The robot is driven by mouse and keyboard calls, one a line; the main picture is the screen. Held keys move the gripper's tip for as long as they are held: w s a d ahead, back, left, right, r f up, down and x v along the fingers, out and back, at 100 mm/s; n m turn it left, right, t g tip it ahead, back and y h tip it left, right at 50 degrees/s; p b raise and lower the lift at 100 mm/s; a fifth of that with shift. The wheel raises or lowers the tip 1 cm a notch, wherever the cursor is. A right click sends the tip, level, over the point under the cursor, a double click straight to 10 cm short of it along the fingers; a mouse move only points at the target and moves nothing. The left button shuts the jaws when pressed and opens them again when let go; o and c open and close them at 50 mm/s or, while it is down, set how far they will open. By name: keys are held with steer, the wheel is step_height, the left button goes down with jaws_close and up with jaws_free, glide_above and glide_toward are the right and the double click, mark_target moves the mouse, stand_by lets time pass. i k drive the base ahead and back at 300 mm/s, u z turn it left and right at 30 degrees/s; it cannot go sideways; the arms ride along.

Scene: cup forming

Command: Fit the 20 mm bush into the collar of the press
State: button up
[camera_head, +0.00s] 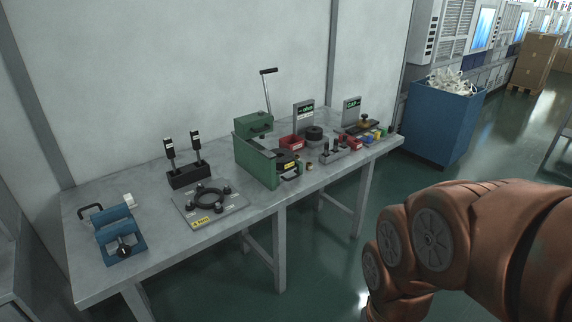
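A green press-like fixture (252,158) with an upright lever (266,92) behind it stands near the middle of the grey table. A dark round part (287,157) sits at its right side above a yellow label; I cannot tell if this is the collar. Small cylindrical parts stand on a grey block (333,155) to the right of the fixture. A small dark and brass-coloured piece (309,167) lies by the table's front edge. I cannot tell which part is the 20 mm bush. My arm shows at the lower right, but my gripper is out of view.
The wall is close behind.

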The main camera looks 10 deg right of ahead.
mark_target(262, 163)
steer(key=z, duration=0.55)
steer(key=k, duration=0.65)
steer(key=z, duration=0.85)
steer(key=i, duration=2.4)
steer(key=u, duration=1.7)
steer(key=i, duration=0.75)
steer(key=u, duration=0.65)
